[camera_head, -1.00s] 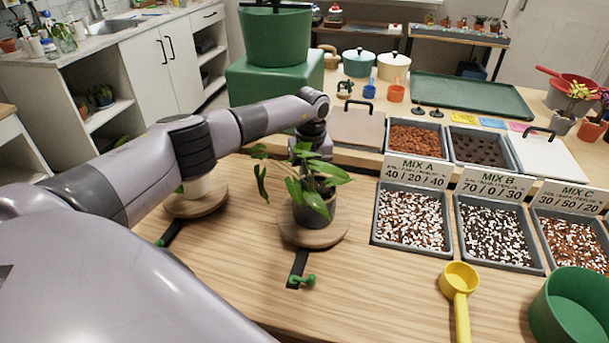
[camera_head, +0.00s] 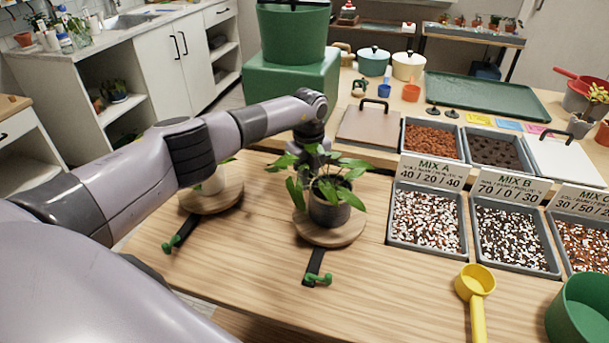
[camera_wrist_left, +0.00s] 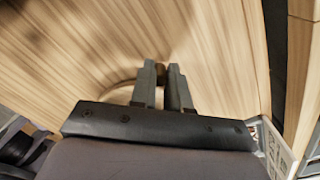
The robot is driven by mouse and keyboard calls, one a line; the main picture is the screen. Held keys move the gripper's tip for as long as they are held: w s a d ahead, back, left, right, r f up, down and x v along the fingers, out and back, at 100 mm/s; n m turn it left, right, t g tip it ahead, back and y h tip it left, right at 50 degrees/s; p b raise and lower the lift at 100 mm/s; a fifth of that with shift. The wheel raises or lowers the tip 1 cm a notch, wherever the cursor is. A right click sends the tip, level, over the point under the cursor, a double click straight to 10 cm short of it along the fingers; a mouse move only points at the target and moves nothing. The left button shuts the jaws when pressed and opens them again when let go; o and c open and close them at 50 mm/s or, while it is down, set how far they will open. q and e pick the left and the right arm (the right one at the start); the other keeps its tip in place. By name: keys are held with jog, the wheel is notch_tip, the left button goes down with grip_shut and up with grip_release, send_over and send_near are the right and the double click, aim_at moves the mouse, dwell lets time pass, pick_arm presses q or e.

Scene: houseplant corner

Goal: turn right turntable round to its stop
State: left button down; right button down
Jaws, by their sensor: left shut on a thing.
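The right turntable (camera_head: 322,238) is a round wooden disc on the bench. It carries a dark pot (camera_head: 328,213) with a leafy green plant. A black bar with a green stop (camera_head: 318,279) lies at its front. My left gripper (camera_wrist_left: 163,75) is shut on a small brown peg (camera_wrist_left: 160,69) in the left wrist view. A curved edge shows beside it there. In the head view, leaves hide my left fingertips behind the pot. My right gripper is in neither view.
The left turntable (camera_head: 222,200) with a light pot stands beyond my left arm, with its own green stop (camera_head: 170,245). Soil trays (camera_head: 428,248) stand to the right, with a yellow scoop (camera_head: 475,283) in front.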

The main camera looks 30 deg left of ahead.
pick_arm(q)
jog(key=shift+s+a+r, duration=0.1)
jog(key=shift+s+a, duration=0.05)
jog(key=shift+s, duration=0.05)
dwell(0.5)
jog(key=c, duration=1.1)
grip_release()
notch_tip(320, 180, up, 7)
jog(key=shift+r, duration=0.1)
